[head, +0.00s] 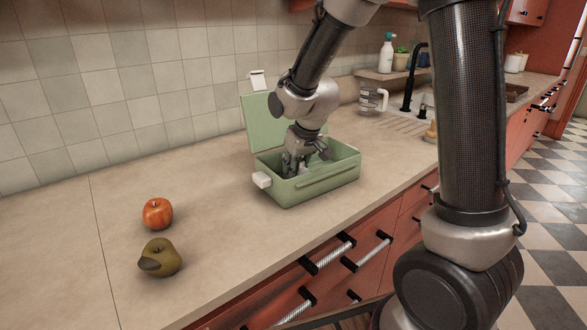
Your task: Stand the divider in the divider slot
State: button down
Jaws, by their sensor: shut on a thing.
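A green lunch box (325,186) stands on the counter with its lid (262,122) open and upright at the back. My gripper (293,168) reaches down into the left part of the box, with its fingers below the rim. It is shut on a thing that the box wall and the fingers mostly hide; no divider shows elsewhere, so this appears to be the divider. The divider slot is hidden inside the box. I cannot tell whether the divider is upright or touching the slot.
White latches (262,180) stick out from the box and lid. A glass jug (372,101), black tap (414,76) and soap bottle (387,52) stand behind.

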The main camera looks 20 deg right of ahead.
jog(key=shift+s+f, duration=0.1)
jog(key=shift+f, duration=0.6)
dwell(0.4)
jog(key=c, duration=1.4)
grip_release()
